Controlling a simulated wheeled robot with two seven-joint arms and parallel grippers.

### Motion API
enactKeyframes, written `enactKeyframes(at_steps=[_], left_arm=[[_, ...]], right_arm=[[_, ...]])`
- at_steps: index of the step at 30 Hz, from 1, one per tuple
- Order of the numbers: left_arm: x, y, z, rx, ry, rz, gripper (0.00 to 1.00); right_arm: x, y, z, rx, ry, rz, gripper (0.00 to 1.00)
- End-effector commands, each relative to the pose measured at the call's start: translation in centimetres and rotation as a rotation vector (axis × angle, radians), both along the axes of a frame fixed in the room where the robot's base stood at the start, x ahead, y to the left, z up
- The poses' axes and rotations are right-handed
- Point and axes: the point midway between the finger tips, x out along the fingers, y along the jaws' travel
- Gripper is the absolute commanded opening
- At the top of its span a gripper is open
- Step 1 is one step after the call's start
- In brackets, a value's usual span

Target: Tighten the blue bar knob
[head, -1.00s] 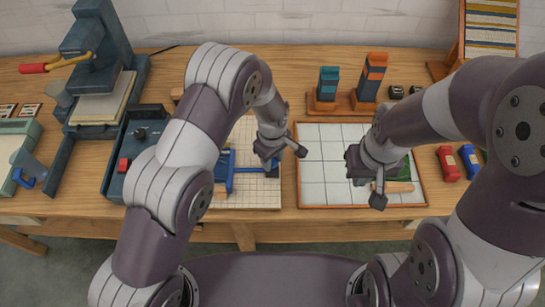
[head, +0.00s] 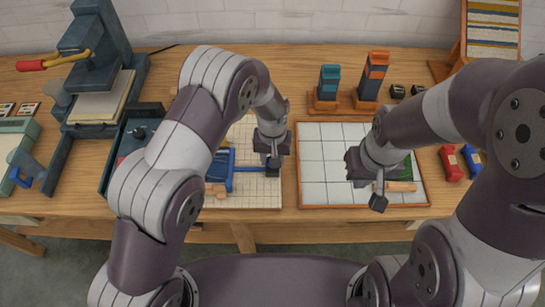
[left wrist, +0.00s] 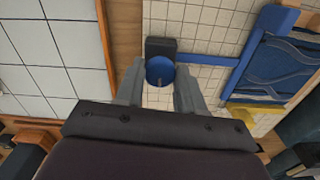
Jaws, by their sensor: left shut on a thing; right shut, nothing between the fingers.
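The blue bar (head: 246,170) runs over the gridded white board and ends at a dark block under my left gripper. In the left wrist view the round blue knob (left wrist: 160,71) sits at the bar's end, in front of the dark block (left wrist: 160,47). My left gripper (left wrist: 160,88) has its two grey fingers on either side of the knob and is shut on it. In the head view my left gripper (head: 271,160) points down there and hides the knob. My right gripper (head: 379,194) is shut and empty above the tiled white board.
The tiled board (head: 325,165) carries a green piece and a wooden-handled tool (head: 401,187). A blue frame (left wrist: 283,68) with wavy strands joins the bar.

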Motion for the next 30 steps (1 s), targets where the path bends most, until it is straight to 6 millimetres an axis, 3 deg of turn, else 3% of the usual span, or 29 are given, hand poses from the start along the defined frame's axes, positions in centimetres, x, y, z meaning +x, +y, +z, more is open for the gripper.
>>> enactKeyframes(at_steps=[30], left_arm=[[0.30, -0.14, 0.20, -0.001, -0.010, -0.894, 0.07]], right_arm=[[0.00, 0.00, -0.79, 0.000, 0.000, 0.000, 0.00]])
